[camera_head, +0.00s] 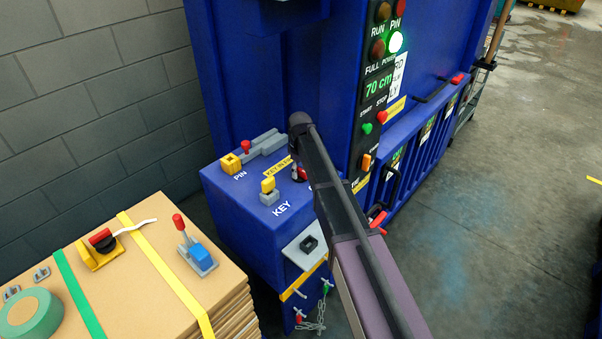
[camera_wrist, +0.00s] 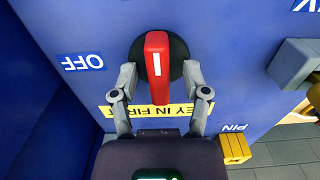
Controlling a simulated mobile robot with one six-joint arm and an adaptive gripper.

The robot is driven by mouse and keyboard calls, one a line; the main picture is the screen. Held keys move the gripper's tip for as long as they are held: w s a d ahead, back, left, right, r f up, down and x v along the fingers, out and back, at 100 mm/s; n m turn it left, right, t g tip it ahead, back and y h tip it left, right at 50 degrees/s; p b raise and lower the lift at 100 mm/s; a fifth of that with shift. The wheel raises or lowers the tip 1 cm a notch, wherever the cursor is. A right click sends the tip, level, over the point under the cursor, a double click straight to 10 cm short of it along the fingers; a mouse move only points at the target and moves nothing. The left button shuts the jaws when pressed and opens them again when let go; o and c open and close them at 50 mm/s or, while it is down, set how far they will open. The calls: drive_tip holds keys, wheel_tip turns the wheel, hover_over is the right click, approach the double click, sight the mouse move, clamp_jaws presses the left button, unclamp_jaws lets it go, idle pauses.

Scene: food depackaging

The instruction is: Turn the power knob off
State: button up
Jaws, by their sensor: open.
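The power knob (camera_wrist: 157,88) is a red bar handle on a round black base, with a white stripe near its top end. In the wrist view it stands about upright on the blue panel, with the OFF label (camera_wrist: 82,62) to its left. My gripper (camera_wrist: 159,70) is open, with one finger on each side of the red handle. Small gaps seem to show between the fingers and the handle; contact is unclear. In the head view my arm covers much of the knob and the gripper; only a little red shows there.
A yellow label (camera_wrist: 118,112) lies behind my fingers. A yellow KEY block (camera_head: 268,186) and a PIN lever (camera_head: 246,147) are beside the knob on the blue machine (camera_head: 235,205). A cardboard stack (camera_head: 140,280) with loose parts stands at lower left.

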clamp_jaws()
drive_tip(key=shift+d, duration=0.15)
drive_tip(key=shift+n, duration=0.5)
drive_tip(key=n, duration=0.3)
drive_tip(key=shift+n, duration=0.3)
drive_tip(key=n, duration=0.4)
drive_tip(key=shift+s, duration=0.1)
drive_tip(key=n, duration=0.9)
drive_tip(key=shift+n, duration=0.3)
